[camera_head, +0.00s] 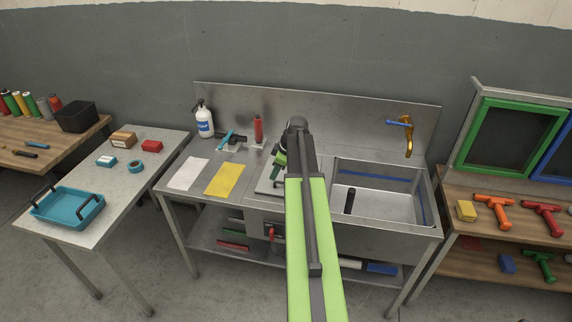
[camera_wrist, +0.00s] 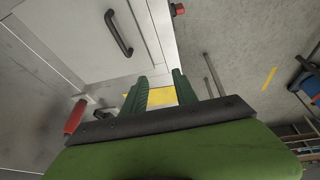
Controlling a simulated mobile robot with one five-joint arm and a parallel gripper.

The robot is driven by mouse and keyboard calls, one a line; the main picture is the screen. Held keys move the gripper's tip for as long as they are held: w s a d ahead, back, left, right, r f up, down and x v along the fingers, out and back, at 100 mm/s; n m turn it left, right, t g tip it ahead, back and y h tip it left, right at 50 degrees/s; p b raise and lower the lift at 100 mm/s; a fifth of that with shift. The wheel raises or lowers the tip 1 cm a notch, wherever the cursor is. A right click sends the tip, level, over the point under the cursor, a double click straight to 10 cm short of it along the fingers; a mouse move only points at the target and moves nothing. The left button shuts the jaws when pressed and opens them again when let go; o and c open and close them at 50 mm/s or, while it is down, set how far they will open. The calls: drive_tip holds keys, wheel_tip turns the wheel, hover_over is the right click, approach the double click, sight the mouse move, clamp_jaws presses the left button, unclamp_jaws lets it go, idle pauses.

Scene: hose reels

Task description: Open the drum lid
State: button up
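A pale square lid-like panel with a black bar handle (camera_wrist: 118,32) fills the upper left of the wrist view. I take this panel (camera_wrist: 88,50) to be the drum lid, and it looks shut. In the head view, part of the panel (camera_head: 267,187) shows on the steel bench, mostly hidden behind my arm. My gripper (camera_wrist: 162,76) has its two green fingers apart with nothing between them. It is beside the panel's edge, away from the handle. In the head view my gripper (camera_head: 279,164) is partly hidden by my arm.
A yellow sheet (camera_head: 224,180) and a white sheet (camera_head: 187,174) lie left of the panel. A red bottle (camera_head: 258,130) and a pump bottle (camera_head: 204,122) stand behind. A sink (camera_head: 385,203) with a brass tap (camera_head: 409,138) is at right. A red knob (camera_head: 270,232) is on the front.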

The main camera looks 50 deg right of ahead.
drive_tip(key=s+d+r+n+t+p, duration=0.1)
drive_tip(key=s+d+r, duration=0.25)
drive_tip(key=d, duration=0.65)
drive_tip(key=b+x, duration=1)
drive_tip(key=x, duration=0.1)
drive_tip(key=b+x, duration=0.5)
drive_tip(key=x, duration=0.1)
drive_tip(key=shift+s+f, duration=0.2)
drive_tip(key=shift+s, duration=0.2)
drive_tip(key=shift+w+f+b, duration=0.3)
drive_tip(key=shift+f+b, duration=0.05)
drive_tip(key=shift+b, duration=0.2)
drive_tip(key=shift+r, duration=0.1)
drive_tip(key=shift+c, duration=0.4)
clamp_jaws()
drive_tip(key=shift+r, duration=0.1)
